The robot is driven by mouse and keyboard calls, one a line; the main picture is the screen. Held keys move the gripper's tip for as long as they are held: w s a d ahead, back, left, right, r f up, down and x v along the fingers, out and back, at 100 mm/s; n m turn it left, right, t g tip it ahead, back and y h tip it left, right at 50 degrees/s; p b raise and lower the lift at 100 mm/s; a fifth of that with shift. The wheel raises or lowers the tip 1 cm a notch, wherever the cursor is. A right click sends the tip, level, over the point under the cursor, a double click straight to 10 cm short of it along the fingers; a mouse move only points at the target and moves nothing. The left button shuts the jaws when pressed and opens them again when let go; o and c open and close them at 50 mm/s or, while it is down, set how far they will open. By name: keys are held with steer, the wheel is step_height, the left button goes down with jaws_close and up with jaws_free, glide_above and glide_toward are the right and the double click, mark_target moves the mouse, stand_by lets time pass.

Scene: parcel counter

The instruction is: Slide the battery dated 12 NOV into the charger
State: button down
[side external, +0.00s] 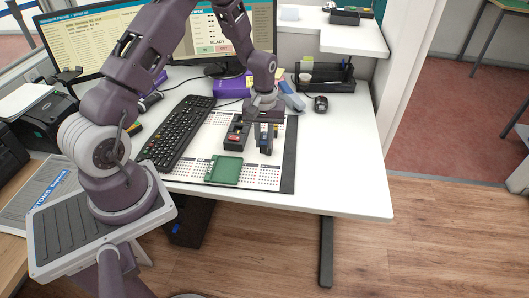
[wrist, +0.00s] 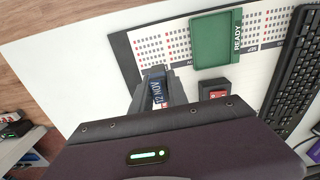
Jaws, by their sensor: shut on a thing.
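My gripper (wrist: 160,88) is shut on a dark battery with a blue label reading 12 NOV (wrist: 157,93). In the side view my gripper (side external: 264,122) holds the battery (side external: 264,141) over the right part of the calendar mat. I cannot tell whether the battery touches the mat. A black block with a red patch (side external: 236,134), seemingly the charger, stands just left of the battery. In the wrist view this block (wrist: 217,90) is right of the battery, partly hidden by my gripper's body. Its slot is not clear.
A green tray marked READY (wrist: 194,40) lies on the calendar mat (side external: 200,160), in front of the black block. A keyboard (side external: 180,130) lies to the left. A mouse (side external: 321,103) and black organizer (side external: 320,82) are behind right. The white desk (side external: 345,160) is clear at right.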

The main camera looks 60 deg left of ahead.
steer(key=shift+n, duration=0.8)
steer(key=w+a, duration=0.1)
steer(key=a, duration=0.4)
steer(key=a+f, duration=0.1)
steer(key=a, duration=0.5)
steer(key=w+a, duration=0.1)
steer(key=a, duration=0.4)
steer(key=shift+w+a+f, duration=0.25)
steer(key=shift+w+f, duration=0.05)
steer(key=shift+w, duration=0.05)
steer(key=shift+w+a+f+m, duration=0.4)
steer(key=shift+w+a, duration=0.2)
steer(key=shift+a, duration=0.55)
steer(key=shift+w+a+f+m, duration=0.25)
steer(key=shift+w+a+f, duration=0.25)
steer(key=shift+a, duration=0.7)
steer(key=shift+w+a+f+m, duration=0.4)
steer(key=shift+w+a, duration=0.25)
steer(key=shift+a, duration=0.5)
steer(key=shift+f, duration=1.3)
steer(key=c, duration=1.2)
jaws_free()
step_height(320, 180, up, 7)
